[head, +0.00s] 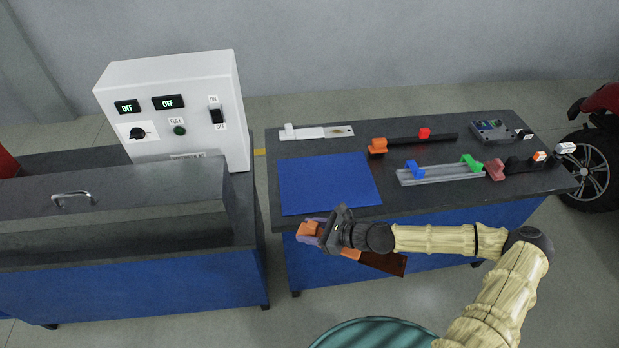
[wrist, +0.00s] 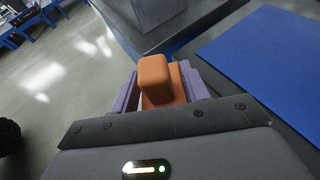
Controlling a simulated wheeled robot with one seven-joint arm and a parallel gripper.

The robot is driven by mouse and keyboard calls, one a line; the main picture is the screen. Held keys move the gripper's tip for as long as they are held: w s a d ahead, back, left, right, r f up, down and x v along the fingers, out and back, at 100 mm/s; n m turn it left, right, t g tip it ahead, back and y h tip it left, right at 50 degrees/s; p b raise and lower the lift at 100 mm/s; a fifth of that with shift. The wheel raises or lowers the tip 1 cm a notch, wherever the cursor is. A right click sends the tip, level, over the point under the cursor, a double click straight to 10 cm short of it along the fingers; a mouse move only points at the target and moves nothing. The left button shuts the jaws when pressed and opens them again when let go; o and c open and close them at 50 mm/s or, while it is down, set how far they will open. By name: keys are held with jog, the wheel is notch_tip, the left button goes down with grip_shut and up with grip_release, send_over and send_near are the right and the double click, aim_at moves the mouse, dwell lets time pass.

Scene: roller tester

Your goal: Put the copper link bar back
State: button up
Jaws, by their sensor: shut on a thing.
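My gripper (head: 312,232) is shut on an orange block that appears to be the handle of the copper link bar (head: 385,263). In the head view the brown bar shows below my wrist, partly hidden by it, in front of the right bench's front edge. In the wrist view my purple fingers (wrist: 160,88) stand on both sides of the orange handle (wrist: 155,78). The bar's brown length is not visible there. The held thing is off the bench top, near the blue mat's (head: 328,183) front edge.
The right bench (head: 262,180) carries a white strip (head: 318,132), a black bar with orange and red blocks (head: 410,139), a grey rail with blue and green clamps (head: 440,174) and a meter (head: 493,131). A control cabinet (head: 170,110) reading OFF stands left. The mat is bare.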

jog(key=w+d+f+m+t+h+b, duration=0.2)
jog(key=d+m+t+h, duration=0.3)
jog(key=d, duration=0.5)
jog(key=w+d+f+m+t+h+b, duration=0.3)
jog(key=w+d+m+t+h, duration=0.1)
jog(key=d+m+h, duration=0.4)
jog(key=shift+w+d+f+m+t+b, duration=0.3)
jog(key=shift+d+m+t+b, duration=0.1)
jog(key=shift+d+m, duration=0.6)
